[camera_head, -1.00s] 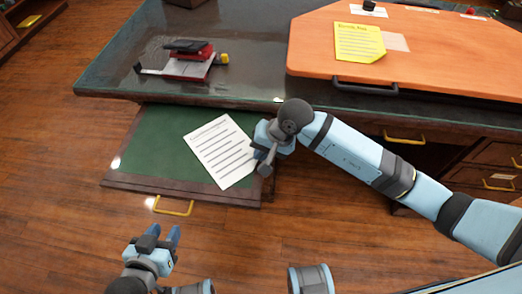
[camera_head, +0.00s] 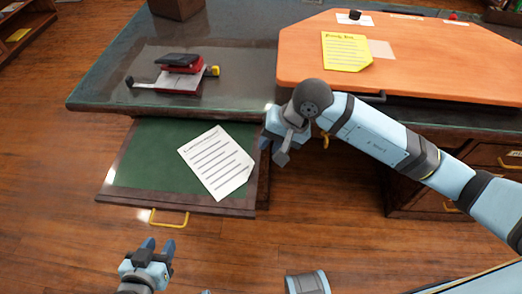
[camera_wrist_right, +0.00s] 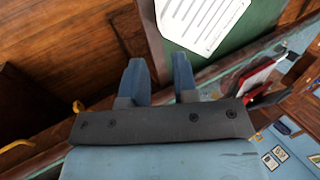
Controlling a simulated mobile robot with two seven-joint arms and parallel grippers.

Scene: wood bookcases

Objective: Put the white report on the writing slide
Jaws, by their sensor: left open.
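The white report (camera_head: 216,163) lies flat and slightly turned on the green surface of the pulled-out writing slide (camera_head: 146,158). Its whole sheet shows in the head view, and part of it appears at the top of the right wrist view (camera_wrist_right: 203,22). My right gripper (camera_head: 267,143) is just right of the slide's right edge, apart from the report. Its two blue fingers (camera_wrist_right: 158,78) are open and empty in the wrist view. My left gripper (camera_head: 158,246) is open and empty, in front of the slide's yellow handle (camera_head: 169,218).
An orange board (camera_head: 440,62) with a yellow sheet (camera_head: 346,52) lies at the right. Drawers (camera_head: 484,160) are below it. Open floor lies in front.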

